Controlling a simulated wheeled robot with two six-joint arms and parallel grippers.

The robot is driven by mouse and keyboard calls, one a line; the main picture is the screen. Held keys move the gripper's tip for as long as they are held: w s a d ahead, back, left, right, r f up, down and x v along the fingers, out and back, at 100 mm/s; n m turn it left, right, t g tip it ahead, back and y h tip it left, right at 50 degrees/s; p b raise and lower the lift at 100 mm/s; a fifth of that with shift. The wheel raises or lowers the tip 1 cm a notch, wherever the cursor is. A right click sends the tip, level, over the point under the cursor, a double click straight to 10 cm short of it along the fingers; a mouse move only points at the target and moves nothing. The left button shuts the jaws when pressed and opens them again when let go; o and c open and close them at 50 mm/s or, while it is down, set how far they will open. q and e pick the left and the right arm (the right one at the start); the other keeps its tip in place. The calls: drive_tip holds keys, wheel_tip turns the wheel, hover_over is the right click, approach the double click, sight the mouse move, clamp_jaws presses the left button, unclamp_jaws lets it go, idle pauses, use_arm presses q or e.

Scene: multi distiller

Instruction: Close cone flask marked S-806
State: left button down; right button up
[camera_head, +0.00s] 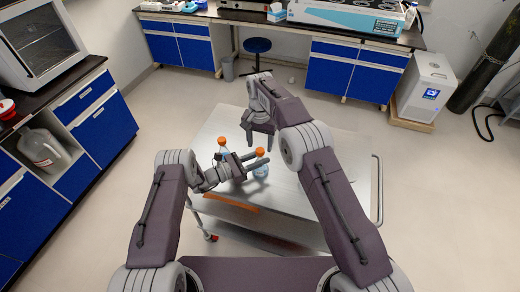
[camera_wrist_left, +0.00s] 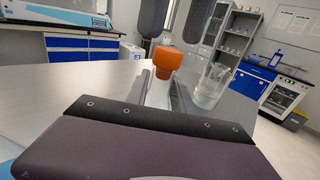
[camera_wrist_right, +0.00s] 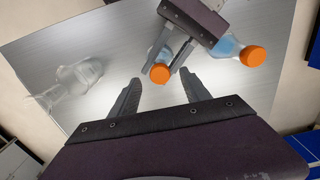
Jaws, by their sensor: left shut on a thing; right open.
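My left gripper (camera_head: 256,162) is shut on a flask (camera_head: 261,172) with blue liquid and an orange cap on its mouth. The cap (camera_wrist_left: 167,58) stands upright above the left fingers in the left wrist view. My right gripper (camera_head: 262,133) is open and empty, pointing down behind the held flask; its fingers (camera_wrist_right: 160,98) show apart in the right wrist view, with the held flask's cap (camera_wrist_right: 160,73) beyond them. A second orange-capped flask (camera_wrist_right: 228,47) with blue liquid stands beside the left gripper. No marking S-806 can be read.
Clear glassware (camera_wrist_right: 75,82) stands on the metal table (camera_head: 335,170); a clear glass vessel (camera_wrist_left: 211,86) also shows right of the held flask in the left wrist view. Blue cabinets (camera_head: 357,70) and a stool (camera_head: 257,46) are beyond.

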use_arm(q)
drive_tip(key=shift+f, duration=0.1)
use_arm(e)
drive_tip(key=shift+r, duration=1.65)
use_arm(q)
drive_tip(key=c, duration=1)
unclamp_jaws()
drive_tip(key=b+v, duration=0.2)
drive_tip(key=v, duration=0.7)
drive_tip(key=shift+a, duration=0.1)
use_arm(e)
wheel_tip(320, 180, down, 2)
drive_tip(key=shift+f, duration=0.1)
drive_tip(key=shift+d, duration=0.1)
